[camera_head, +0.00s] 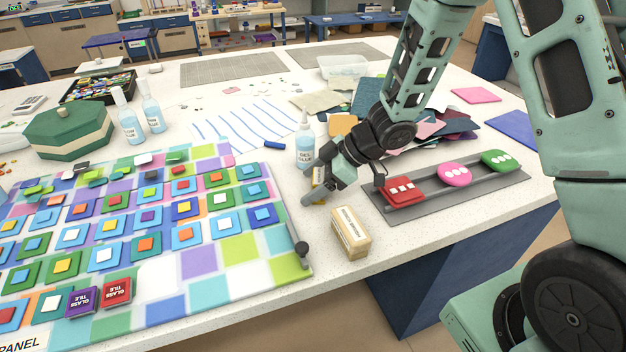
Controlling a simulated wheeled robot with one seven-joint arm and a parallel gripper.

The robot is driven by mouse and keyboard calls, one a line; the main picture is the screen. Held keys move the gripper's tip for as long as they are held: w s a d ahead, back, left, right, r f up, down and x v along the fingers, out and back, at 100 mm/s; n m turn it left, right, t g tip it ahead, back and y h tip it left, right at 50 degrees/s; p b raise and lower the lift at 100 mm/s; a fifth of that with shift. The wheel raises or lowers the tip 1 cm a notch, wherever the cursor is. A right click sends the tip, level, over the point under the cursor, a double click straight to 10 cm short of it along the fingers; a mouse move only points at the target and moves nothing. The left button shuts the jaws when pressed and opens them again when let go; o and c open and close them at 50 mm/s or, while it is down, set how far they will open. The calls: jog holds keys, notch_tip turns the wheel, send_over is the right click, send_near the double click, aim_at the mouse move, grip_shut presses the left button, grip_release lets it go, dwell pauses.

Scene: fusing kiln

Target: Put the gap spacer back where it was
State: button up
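A beige, wood-coloured block with a printed label (350,234) stands on the white table near its front edge, just right of the colourful tile panel (286,268). It may be the gap spacer, but its label is too small to read. My gripper (312,196) is low over the table, behind and left of this block and apart from it. A small yellowish thing (319,178) shows right at my gripper, partly hidden by it. I cannot tell whether my fingers hold it or it stands behind them, nor whether they are open.
A grey tray (470,190) with red, pink and green dotted pieces lies to the right. A gel glue bottle (305,148) stands just behind my gripper. Coloured sheets (455,127) are piled behind the tray.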

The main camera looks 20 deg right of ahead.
jog(key=shift+r, duration=0.25)
jog(key=p+v, duration=0.2)
jog(key=v, duration=0.9)
jog(key=w+a+r+m+t+h, duration=0.2)
jog(key=w+a+r+t+h, duration=0.1)
jog(key=a+r, duration=0.1)
jog(key=s+a+r+m+g+h, duration=0.1)
jog(key=s+a+g+h, duration=0.1)
jog(key=s, duration=1.1)
jog(key=s+a+r+m+g+h, duration=0.1)
jog(key=s+a+g, duration=0.3)
jog(key=s, duration=1)
jog(key=a+m+h, duration=0.1)
jog(key=a, duration=0.1)
jog(key=shift+a+m+h, duration=0.25)
jog(key=shift+m+h, duration=0.05)
jog(key=shift+h, duration=0.1)
